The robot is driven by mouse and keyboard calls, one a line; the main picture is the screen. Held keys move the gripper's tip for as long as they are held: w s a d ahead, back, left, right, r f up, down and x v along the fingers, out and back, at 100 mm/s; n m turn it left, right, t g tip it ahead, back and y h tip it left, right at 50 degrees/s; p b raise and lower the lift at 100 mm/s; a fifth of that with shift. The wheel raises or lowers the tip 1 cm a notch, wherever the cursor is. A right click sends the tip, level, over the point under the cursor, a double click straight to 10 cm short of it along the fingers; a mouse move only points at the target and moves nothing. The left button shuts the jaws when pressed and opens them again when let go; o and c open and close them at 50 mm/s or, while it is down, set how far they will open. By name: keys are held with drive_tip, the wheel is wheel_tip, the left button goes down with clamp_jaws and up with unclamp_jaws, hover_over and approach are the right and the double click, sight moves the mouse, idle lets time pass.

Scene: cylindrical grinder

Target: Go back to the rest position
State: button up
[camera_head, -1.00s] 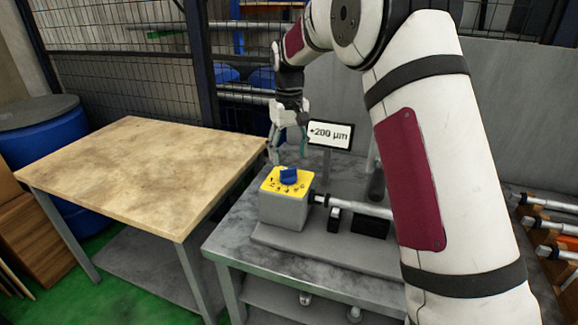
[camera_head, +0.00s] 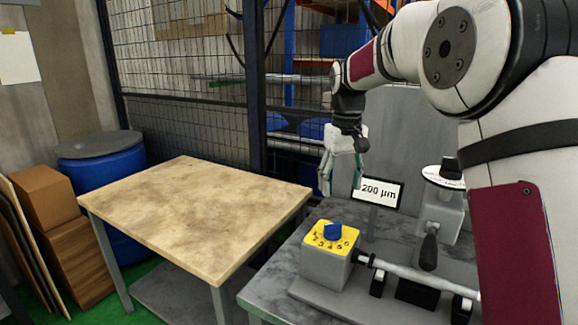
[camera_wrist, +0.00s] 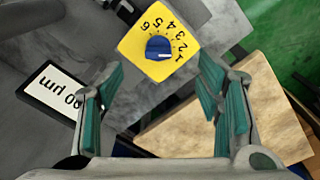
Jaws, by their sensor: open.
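My gripper (camera_head: 341,174) is open and empty. It hangs in the air above and behind the grinder's yellow-topped dial box in the head view. The dial box (camera_head: 328,257) has a blue knob (camera_head: 332,231) and printed numbers. In the wrist view my gripper (camera_wrist: 165,105) shows two teal-padded fingers spread apart, with nothing between them. The blue knob (camera_wrist: 158,48) lies beyond the fingertips there, apart from them. A small display (camera_head: 378,191) reading "200 µm" stands just behind the dial box, partly covered by a finger. It also shows in the wrist view (camera_wrist: 55,98).
A bare wooden-topped table (camera_head: 195,215) stands left of the grey grinder bench (camera_head: 275,290). A metal shaft (camera_head: 420,277) lies along the grinder, right of the dial box. A blue barrel (camera_head: 105,180) and brown boxes (camera_head: 55,215) stand far left. A mesh fence (camera_head: 185,75) closes the back.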

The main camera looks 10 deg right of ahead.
drive_tip(key=s+r+t+p, duration=0.1)
drive_tip(key=s+r, duration=0.3)
drive_tip(key=s, duration=0.6)
drive_tip(key=s+r+t, duration=0.1)
drive_tip(key=s+r, duration=0.3)
drive_tip(key=s, duration=0.6)
drive_tip(key=s+f+t, duration=0.1)
drive_tip(key=s+f, duration=0.1)
drive_tip(key=s, duration=0.7)
drive_tip(key=s+f+m+p, duration=0.1)
drive_tip(key=s+f, duration=0.2)
drive_tip(key=s, duration=0.6)
drive_tip(key=shift+s+f+m+t, duration=0.2)
drive_tip(key=shift+m+t, duration=0.1)
drive_tip(key=shift+t, duration=0.1)
drive_tip(key=shift+w+r, duration=0.1)
drive_tip(key=shift+r, duration=0.05)
